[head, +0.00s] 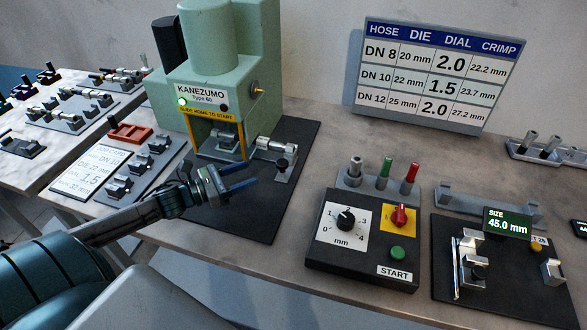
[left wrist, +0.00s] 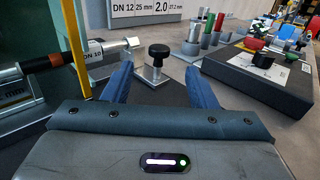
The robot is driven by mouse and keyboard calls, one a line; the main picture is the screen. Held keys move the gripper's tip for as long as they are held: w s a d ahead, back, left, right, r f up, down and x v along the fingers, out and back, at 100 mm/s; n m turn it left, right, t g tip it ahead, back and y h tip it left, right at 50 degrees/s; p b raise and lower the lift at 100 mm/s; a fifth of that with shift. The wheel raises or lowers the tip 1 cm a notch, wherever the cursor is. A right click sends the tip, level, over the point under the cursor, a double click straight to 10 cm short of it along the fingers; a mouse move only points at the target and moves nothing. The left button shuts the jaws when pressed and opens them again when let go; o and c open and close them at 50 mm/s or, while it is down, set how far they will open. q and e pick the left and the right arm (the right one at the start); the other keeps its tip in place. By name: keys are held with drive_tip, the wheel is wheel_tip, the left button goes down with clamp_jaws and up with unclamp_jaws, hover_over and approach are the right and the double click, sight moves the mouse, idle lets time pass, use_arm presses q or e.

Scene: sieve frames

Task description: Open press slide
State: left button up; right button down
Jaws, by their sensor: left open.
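The green press (head: 208,45), marked KANEZUMO, stands on a dark mat at the back left. At its right side sits a metal slide plate (head: 284,172) with a black knob (head: 282,163). In the left wrist view the black knob (left wrist: 158,53) stands upright just beyond and between my fingertips. My left gripper (head: 252,176) is open and empty, left of the knob and apart from it. A hose with a silver end fitting (left wrist: 118,49) and a white DN tag lies at the press, left of the knob. My right gripper is not in view.
A control box (head: 365,240) with a dial, red switch and green START button stands to the right. Behind it a holder carries red, green and metal pegs. A gauge board (head: 500,285) is far right. A job card (head: 85,172) and die rack (head: 137,165) lie left.

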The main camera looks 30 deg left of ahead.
sight(280, 163)
use_arm(q)
drive_tip(key=shift+w+d+f, duration=0.15)
drive_tip(key=shift+w+f, duration=0.15)
drive_tip(key=shift+f, duration=0.15)
drive_tip(key=shift+w+d+b, duration=0.3)
drive_tip(key=shift+w, duration=0.15)
drive_tip(key=shift+w+d+b, duration=0.25)
drive_tip(key=shift+w+b, duration=0.15)
drive_tip(key=shift+b, duration=0.1)
drive_tip(key=shift+w+d+r, duration=0.1)
drive_tip(key=shift+w+d, duration=0.1)
drive_tip(key=shift+w, duration=0.15)
drive_tip(key=shift+w+d+r, duration=0.1)
drive_tip(key=shift+w+d, duration=0.05)
drive_tip(key=shift+w, duration=0.1)
drive_tip(key=shift+x, duration=1)
drive_tip(key=shift+w+d+r+p, duration=0.2)
drive_tip(key=shift+w+p, duration=0.1)
drive_tip(key=shift+p, duration=0.15)
drive_tip(key=p+x, duration=0.2)
drive_tip(key=x, duration=0.2)
drive_tip(key=shift+f, duration=0.15)
drive_tip(key=shift+w+d+f+p, duration=0.1)
drive_tip(key=shift+w+d+p, duration=0.1)
drive_tip(key=shift+w+p, duration=0.1)
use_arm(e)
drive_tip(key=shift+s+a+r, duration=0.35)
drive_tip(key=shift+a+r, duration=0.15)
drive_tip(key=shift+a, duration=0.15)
